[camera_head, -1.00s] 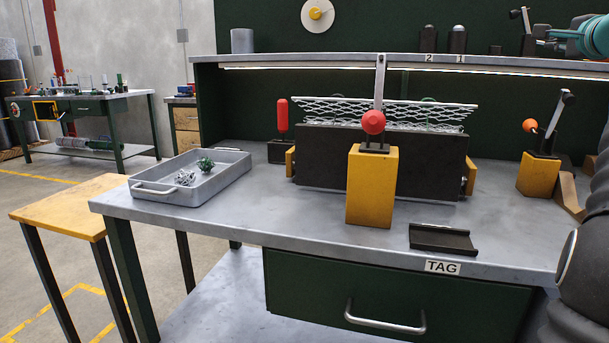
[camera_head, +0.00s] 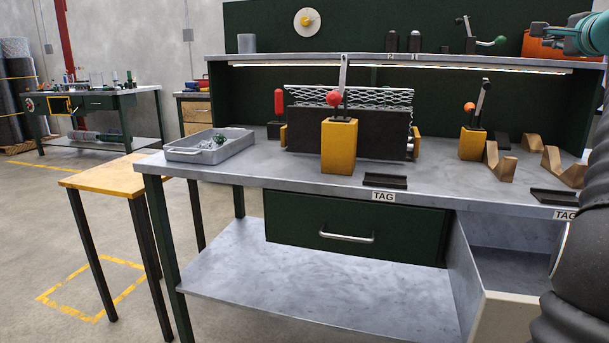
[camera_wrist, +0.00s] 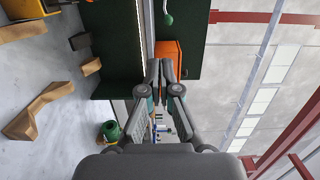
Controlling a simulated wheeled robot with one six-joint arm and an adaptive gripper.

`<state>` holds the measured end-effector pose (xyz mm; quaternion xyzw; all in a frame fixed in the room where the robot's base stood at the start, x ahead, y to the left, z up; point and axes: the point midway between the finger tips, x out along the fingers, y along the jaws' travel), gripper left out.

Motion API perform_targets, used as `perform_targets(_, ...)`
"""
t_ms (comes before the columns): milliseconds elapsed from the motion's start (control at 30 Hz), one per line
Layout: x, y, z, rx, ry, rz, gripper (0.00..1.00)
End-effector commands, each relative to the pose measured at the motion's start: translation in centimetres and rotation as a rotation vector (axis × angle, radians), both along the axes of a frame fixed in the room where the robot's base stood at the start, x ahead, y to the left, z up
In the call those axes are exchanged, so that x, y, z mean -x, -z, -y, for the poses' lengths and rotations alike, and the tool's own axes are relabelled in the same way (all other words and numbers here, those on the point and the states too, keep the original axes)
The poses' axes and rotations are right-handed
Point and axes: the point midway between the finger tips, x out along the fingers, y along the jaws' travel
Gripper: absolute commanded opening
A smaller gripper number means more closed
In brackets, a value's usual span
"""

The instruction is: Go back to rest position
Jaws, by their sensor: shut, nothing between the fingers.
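My gripper (camera_wrist: 159,75) is shut and empty in the wrist view, its fingertips together in free air. Its view is turned on its side, with the workbench at left and the ceiling at right. In the head view, parts of my arm show at the right edge, above and in front of the bench. The steel workbench (camera_head: 270,268) stands ahead. My gripper touches nothing that I can see.
On the bench are a grey tray (camera_head: 183,156) with small pieces, a black fixture holding mesh (camera_head: 350,98), a yellow block with a red-knobbed lever (camera_head: 339,148), and wooden V-blocks (camera_head: 499,163). A wooden-topped side table (camera_head: 100,178) stands at left. Floor is open there.

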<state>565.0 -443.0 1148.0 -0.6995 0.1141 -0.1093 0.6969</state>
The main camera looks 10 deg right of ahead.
Motion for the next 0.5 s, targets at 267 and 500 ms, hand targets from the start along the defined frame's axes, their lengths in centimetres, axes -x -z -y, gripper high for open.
perform_targets(267,-1.3,2.1,-4.8,0.053,-0.053,-0.099,0.00)
perform_targets(500,-1.9,5.2,-10.8,0.131,-0.124,-0.224,0.00)
